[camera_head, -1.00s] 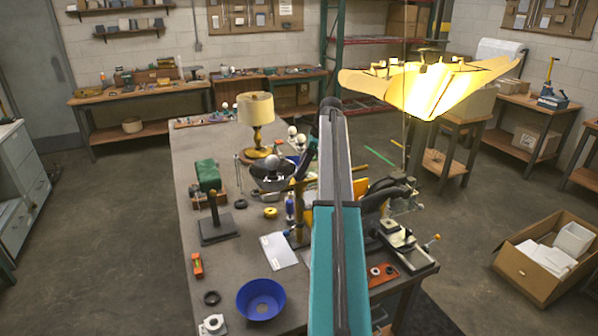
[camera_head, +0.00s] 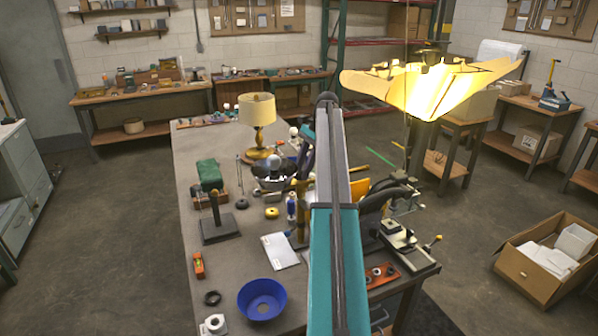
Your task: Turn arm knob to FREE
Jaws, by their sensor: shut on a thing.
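My gripper is not visible; my arm rises through the middle of the view and covers part of the bench. A dark, curved assembly (camera_head: 398,192) shows just right of my arm, partly hidden by it; I cannot tell what it is. A light-coloured fixture on a dark base (camera_head: 398,236) stands at the bench's right edge, with a rod ending in a small yellow knob (camera_head: 437,240). I cannot tell whether this is the arm knob, and no FREE marking is readable. A lit lamp shade (camera_head: 428,88) hangs at upper right.
The workbench (camera_head: 225,268) holds a blue bowl (camera_head: 262,299), a white sheet (camera_head: 280,250), a dark stand (camera_head: 217,226), an orange plate (camera_head: 381,275) and a table lamp (camera_head: 257,112). An open carton (camera_head: 535,275) is on the floor at right. The floor left of the bench is clear.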

